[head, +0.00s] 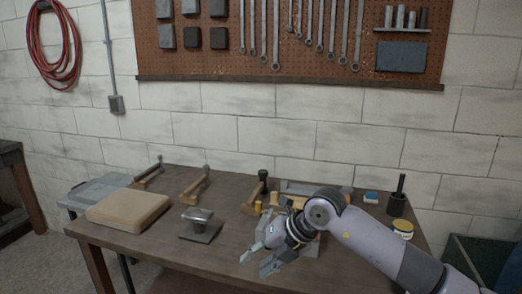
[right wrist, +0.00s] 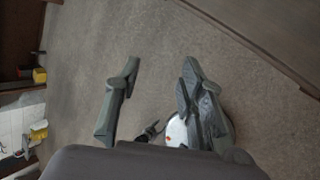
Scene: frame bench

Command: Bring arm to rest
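My right arm (head: 370,243) comes in from the lower right of the head view and reaches over the front right part of the wooden bench (head: 152,236). My right gripper (head: 257,262) points to the left and down near the bench's front edge. It is open. In the right wrist view the two fingers of the right gripper (right wrist: 160,65) stand apart with nothing held between them. A white round thing (right wrist: 175,131) shows partly behind one finger, too hidden to name. The left gripper is not in view.
A pegboard (head: 291,62) hangs behind.

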